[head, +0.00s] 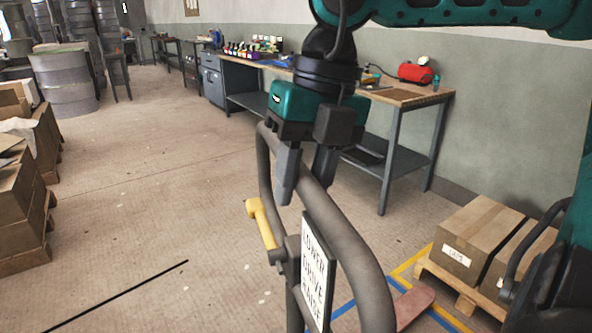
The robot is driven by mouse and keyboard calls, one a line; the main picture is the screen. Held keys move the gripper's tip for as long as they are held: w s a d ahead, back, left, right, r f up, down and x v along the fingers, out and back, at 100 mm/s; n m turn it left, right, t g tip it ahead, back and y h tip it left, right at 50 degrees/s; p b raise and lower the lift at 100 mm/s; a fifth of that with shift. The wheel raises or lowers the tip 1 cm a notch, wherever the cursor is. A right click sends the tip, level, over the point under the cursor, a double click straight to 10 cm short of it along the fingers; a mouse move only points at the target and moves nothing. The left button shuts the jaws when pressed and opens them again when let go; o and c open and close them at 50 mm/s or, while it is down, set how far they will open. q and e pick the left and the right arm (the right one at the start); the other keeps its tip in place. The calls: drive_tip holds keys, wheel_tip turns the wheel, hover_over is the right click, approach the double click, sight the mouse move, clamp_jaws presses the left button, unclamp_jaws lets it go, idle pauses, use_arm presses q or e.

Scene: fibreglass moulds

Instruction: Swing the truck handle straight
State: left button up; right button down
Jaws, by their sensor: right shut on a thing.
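The truck handle (362,258) is a dark grey tube loop that stands in the middle foreground, leaning in the picture. It carries a yellow lever (261,223) on its left side and a white plate (317,275) reading LOWER, DRIVE, RAISE. My right gripper (306,180) comes down from above with one finger on each side of the loop's upper tube and is shut on it. The lower end of the handle is cut off by the frame, and the truck's body is mostly hidden. My left gripper is not in view.
A workbench (398,93) runs along the wall behind the handle. Cartons (480,238) sit on a pallet (450,287) at lower right, beside yellow and blue floor lines. Stacked boxes (18,205) stand at left, drums (64,82) behind. Open floor lies left of the handle.

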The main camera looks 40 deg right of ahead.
sight(323, 192)
drive_tip(key=shift+s+a+f, duration=0.1)
drive_tip(key=shift+s, duration=0.25)
drive_tip(key=shift+s+n+g, duration=0.4)
drive_tip(key=shift+s+n, duration=0.7)
drive_tip(key=shift+n, duration=0.6)
drive_tip(key=c, duration=1.2)
unclamp_jaws()
drive_tip(key=o, duration=0.3)
drive_tip(key=shift+s, duration=0.15)
drive_tip(key=shift+o, duration=1.2)
wheel_tip(323, 192, up, 12)
drive_tip(key=d, duration=0.2)
drive_tip(key=shift+d, duration=0.25)
